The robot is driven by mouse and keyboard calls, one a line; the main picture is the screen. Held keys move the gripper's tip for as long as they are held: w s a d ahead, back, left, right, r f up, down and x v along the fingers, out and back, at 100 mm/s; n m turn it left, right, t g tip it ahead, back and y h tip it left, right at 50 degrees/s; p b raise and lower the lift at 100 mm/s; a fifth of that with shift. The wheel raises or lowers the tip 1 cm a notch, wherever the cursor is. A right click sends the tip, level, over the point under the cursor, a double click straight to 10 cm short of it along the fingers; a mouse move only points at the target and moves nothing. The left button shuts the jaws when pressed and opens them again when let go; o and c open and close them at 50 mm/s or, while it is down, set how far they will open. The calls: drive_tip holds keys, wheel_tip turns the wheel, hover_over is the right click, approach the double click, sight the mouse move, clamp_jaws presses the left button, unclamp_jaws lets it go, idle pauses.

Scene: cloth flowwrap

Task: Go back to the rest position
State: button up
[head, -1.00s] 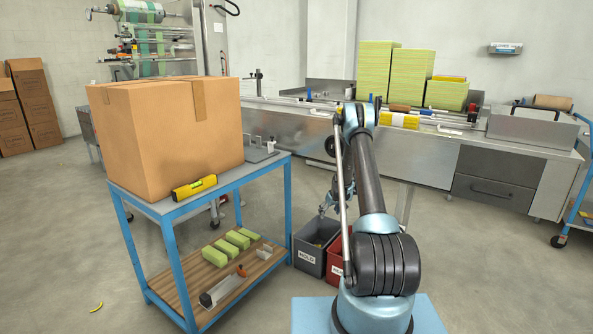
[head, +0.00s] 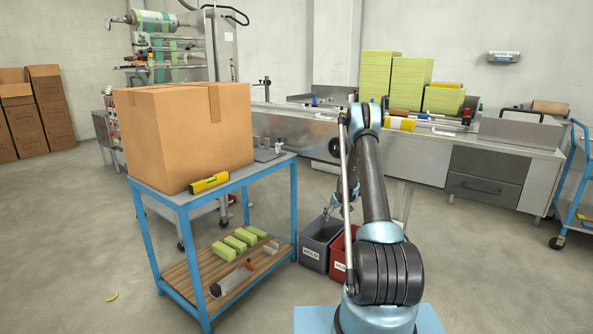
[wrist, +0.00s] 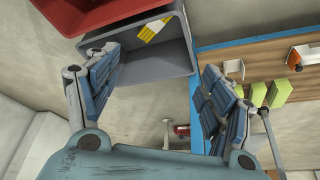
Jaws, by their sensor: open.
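My gripper (wrist: 165,95) is open in the wrist view, its two blue-grey fingers spread apart with nothing between them. In the head view my gripper (head: 334,210) hangs low behind my arm, partly hidden, above the grey bin (head: 318,252). The grey bin also shows in the wrist view (wrist: 150,78), beyond the left finger, with a yellow and white piece (wrist: 154,29) inside. A red bin (head: 338,268) stands beside the grey one, partly hidden by my arm; it shows at the top of the wrist view (wrist: 90,14).
A blue cart (head: 180,250) stands at the left with a large cardboard box (head: 185,140) and a yellow level (head: 209,183) on top. Green packs (head: 238,240) lie on its lower shelf. A steel bench (head: 420,155) runs along the back. A yellow peel-like scrap (head: 112,297) lies on the floor.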

drive_tip(key=s+a+r+m+g, duration=0.1)
drive_tip(key=s+r, duration=1.3)
drive_tip(key=r, duration=0.3)
drive_tip(key=s+a+r+m, duration=0.1)
drive_tip(key=s+r, duration=1.2)
drive_tip(key=r, duration=0.4)
drive_tip(key=s+r+m+h, duration=0.1)
drive_tip(key=s+r, duration=0.1)
drive_tip(key=s, duration=2.9)
drive_tip(key=s+f+m, duration=0.1)
drive_tip(key=s+f, duration=0.4)
drive_tip(key=s, duration=0.4)
drive_tip(key=shift+s+f+g+h, duration=0.15)
drive_tip(key=shift+f+g+h, duration=0.15)
drive_tip(key=shift+f+g, duration=0.1)
drive_tip(key=shift+d, duration=0.1)
